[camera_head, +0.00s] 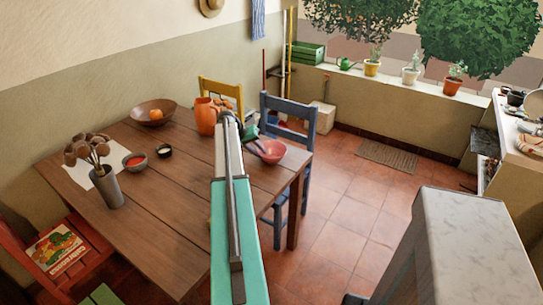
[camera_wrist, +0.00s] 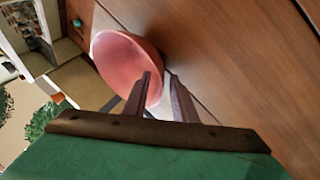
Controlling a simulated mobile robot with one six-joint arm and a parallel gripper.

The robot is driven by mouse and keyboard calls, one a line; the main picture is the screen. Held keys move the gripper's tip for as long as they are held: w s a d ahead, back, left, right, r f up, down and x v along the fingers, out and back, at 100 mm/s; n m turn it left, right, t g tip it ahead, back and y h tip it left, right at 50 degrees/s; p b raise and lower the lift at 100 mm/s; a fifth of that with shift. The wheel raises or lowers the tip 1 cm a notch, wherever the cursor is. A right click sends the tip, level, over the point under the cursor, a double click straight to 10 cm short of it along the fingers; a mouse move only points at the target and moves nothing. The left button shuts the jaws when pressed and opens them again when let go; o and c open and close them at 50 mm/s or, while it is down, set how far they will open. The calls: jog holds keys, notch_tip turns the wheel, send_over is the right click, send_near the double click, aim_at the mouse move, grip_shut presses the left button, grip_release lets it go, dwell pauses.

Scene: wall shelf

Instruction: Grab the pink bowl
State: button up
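The pink bowl (camera_head: 273,154) stands at the right end of the wooden table, near its edge. In the wrist view the pink bowl (camera_wrist: 118,55) shows at upper left, and its inside looks empty. My gripper (camera_head: 260,147) is at the bowl's left side in the head view. In the wrist view my gripper (camera_wrist: 159,75) has its two fingers apart with nothing clamped. The left finger overlaps the bowl's inside and the right finger lies just beyond its rim. Whether either finger touches the bowl I cannot tell.
The wooden table (camera_head: 155,208) also holds an orange pitcher (camera_head: 206,115), a brown bowl with an orange fruit (camera_head: 154,112), small bowls and a vase (camera_head: 109,187). A blue chair (camera_head: 290,108) stands close behind the pink bowl. The table's middle is clear.

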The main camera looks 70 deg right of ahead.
jog(key=shift+s+d+f, duration=0.15)
jog(key=shift+d+f, duration=0.05)
jog(key=shift+f, duration=0.15)
dwell(0.3)
grip_shut()
